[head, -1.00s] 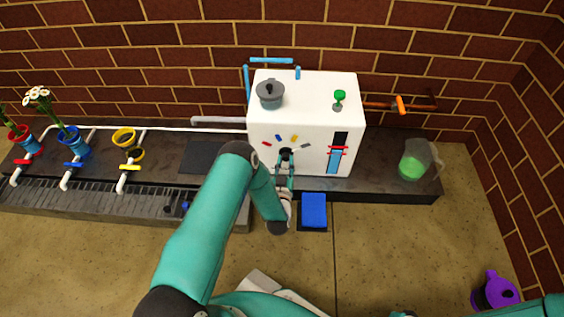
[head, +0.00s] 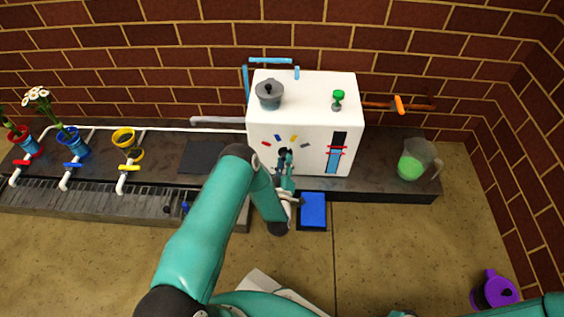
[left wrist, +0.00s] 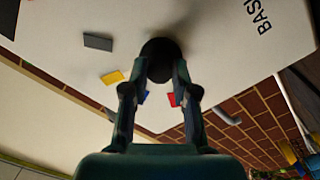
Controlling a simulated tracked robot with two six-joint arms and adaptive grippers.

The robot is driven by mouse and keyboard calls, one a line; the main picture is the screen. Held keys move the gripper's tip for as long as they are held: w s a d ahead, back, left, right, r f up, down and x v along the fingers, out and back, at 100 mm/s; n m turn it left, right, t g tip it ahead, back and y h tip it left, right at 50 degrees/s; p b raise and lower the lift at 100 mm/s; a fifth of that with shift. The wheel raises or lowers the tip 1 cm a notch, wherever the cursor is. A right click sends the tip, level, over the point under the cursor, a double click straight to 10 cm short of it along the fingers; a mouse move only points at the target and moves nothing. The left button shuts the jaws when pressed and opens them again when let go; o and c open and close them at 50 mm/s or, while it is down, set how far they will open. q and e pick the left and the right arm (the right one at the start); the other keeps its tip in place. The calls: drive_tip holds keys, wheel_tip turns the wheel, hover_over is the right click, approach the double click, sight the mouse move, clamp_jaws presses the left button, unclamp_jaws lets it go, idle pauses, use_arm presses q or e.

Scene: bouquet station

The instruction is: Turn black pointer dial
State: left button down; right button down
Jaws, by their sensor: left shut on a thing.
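The black pointer dial (head: 283,153) is on the front of a white box (head: 262,170), below an arc of red, blue, yellow and grey marks. It also shows in the left wrist view as a dark round knob (left wrist: 160,58). My left gripper (head: 286,160) is at the box front with its fingers shut on the dial. In the left wrist view the fingertips (left wrist: 158,75) cover part of the dial, so where its pointer aims cannot be told. My right gripper is not in view.
A grey pot (head: 270,95) and a green knob (head: 338,96) are on top of the box. A jug with green liquid (head: 413,163) stands to the right. A blue pad (head: 313,211) lies below the box. Flowerpots (head: 75,146) stand at the left.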

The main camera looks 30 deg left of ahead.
use_arm(q)
drive_tip(key=shift+s+a+f, duration=0.15)
drive_tip(key=shift+s+a, duration=0.05)
drive_tip(key=shift+s, duration=0.05)
drive_tip(key=c, duration=0.9)
unclamp_jaws()
drive_tip(key=shift+w, duration=0.1)
drive_tip(key=shift+d, duration=0.1)
wheel_tip(320, 180, up, 10)
